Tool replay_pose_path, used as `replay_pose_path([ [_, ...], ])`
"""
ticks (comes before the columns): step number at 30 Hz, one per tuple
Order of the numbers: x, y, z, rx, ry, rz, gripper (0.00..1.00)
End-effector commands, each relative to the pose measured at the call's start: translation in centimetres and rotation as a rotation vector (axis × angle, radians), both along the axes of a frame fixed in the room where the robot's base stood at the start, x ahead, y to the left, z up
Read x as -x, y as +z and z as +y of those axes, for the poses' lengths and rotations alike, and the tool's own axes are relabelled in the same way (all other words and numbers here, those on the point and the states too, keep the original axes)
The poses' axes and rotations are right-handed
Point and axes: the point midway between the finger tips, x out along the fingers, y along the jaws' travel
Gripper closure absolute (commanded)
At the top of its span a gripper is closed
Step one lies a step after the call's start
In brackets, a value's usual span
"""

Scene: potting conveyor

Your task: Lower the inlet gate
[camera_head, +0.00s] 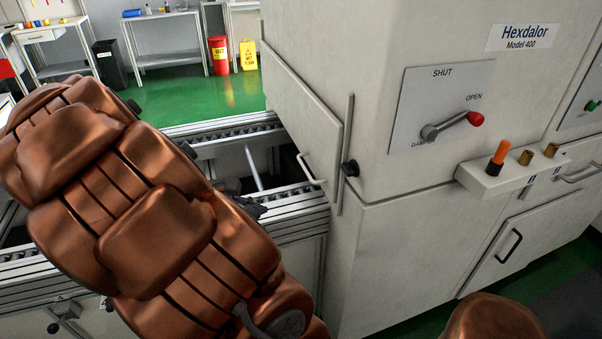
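The inlet gate (301,108) is a pale panel on the left face of the big white machine (390,160). A dark opening shows below it, above the conveyor, so it looks raised. A small pale handle (309,172) is near its lower right edge. A black knob (350,168) sits beside a vertical slotted rail (346,130) at the machine's corner. My copper-coloured arm crosses the left of the view. Dark parts that seem to be my gripper (252,207) show past the arm, left of the handle and apart from it. The fingers are mostly hidden.
The conveyor (225,133) runs into the machine under the gate, with a metal bar across it. A red-knobbed lever (475,119) points toward OPEN on the front panel. An orange-topped control (499,152) juts from a ledge. Green floor lies behind the conveyor.

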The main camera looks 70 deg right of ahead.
Motion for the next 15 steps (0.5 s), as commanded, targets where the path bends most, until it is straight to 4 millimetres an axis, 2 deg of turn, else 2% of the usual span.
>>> replay_pose_path([
  [3,-0.2,0.1,-2.4,-0.092,0.139,0.159,0.65],
  [15,-1.2,0.0,-9.6,-0.498,0.564,0.713,0.65],
])
